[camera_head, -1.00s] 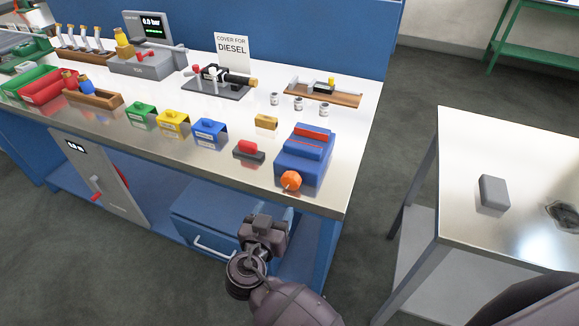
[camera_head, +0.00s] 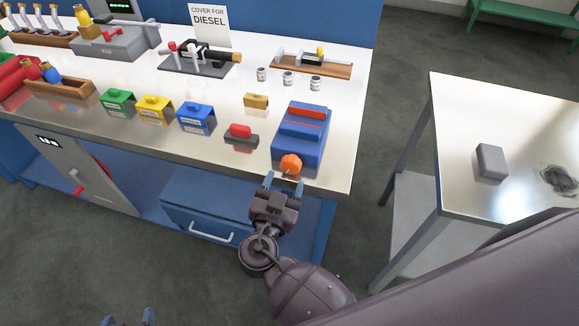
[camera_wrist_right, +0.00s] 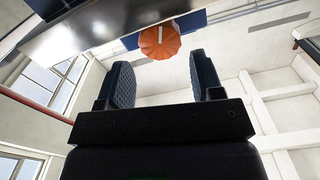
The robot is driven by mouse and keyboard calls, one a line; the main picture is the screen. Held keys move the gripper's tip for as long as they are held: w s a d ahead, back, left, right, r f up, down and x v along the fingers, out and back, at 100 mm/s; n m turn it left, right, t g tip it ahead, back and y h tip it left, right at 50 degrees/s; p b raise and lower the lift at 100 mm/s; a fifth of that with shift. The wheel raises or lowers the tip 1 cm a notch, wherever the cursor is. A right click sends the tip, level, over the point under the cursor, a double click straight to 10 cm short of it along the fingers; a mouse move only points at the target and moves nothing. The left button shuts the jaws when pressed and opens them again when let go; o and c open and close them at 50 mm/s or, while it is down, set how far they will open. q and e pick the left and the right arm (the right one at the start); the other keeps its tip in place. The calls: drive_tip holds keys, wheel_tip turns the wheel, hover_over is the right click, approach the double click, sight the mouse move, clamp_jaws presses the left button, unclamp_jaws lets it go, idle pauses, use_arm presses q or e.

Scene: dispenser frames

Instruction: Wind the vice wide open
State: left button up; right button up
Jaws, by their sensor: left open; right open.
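The vice (camera_head: 300,140) is a blue block with red strips on top, at the front right corner of the bench. Its orange knob (camera_head: 291,164) faces the front edge; in the right wrist view the knob (camera_wrist_right: 160,42) shows ahead, between the fingers and beyond their tips. My right gripper (camera_head: 283,182) is open and empty, just in front of the knob and apart from it. In the right wrist view its two dark fingers (camera_wrist_right: 158,78) stand apart. My left gripper (camera_head: 130,316) shows only its spread blue fingertips at the bottom edge, far from the vice.
A red-topped block (camera_head: 241,134) and a small brass block (camera_head: 256,101) lie left of the vice. Green, yellow and blue (camera_head: 197,118) holders stand further left. A blue drawer (camera_head: 205,205) is below the bench edge. A side table (camera_head: 505,130) stands at right.

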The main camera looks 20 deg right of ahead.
sight(290, 168)
drive_tip(key=x, duration=0.3)
drive_tip(key=shift+w+d+p, duration=0.15)
drive_tip(key=shift+w+p, duration=0.1)
drive_tip(key=shift+p, duration=0.05)
use_arm(q)
drive_tip(key=shift+w+r, duration=0.55)
drive_tip(key=shift+r, duration=0.3)
use_arm(e)
drive_tip(key=shift+w+d, duration=0.3)
drive_tip(key=shift+w, duration=0.1)
drive_tip(key=c, duration=0.6)
drive_tip(key=n+b, duration=0.1)
drive_tip(key=b, duration=0.1)
drive_tip(key=shift+f+b, duration=0.35)
drive_tip(key=shift+c, duration=0.2)
drive_tip(key=shift+r+n+b, duration=0.25)
drive_tip(key=shift+n+b, duration=0.1)
drive_tip(key=shift+n, duration=0.65)
drive_tip(key=o, duration=0.6)
use_arm(q)
drive_tip(key=f, duration=0.4)
drive_tip(key=shift+s+d+f, duration=0.1)
drive_tip(key=shift+s+f, duration=0.05)
drive_tip(key=shift+s, duration=0.15)
use_arm(e)
drive_tip(key=shift+o, duration=0.2)
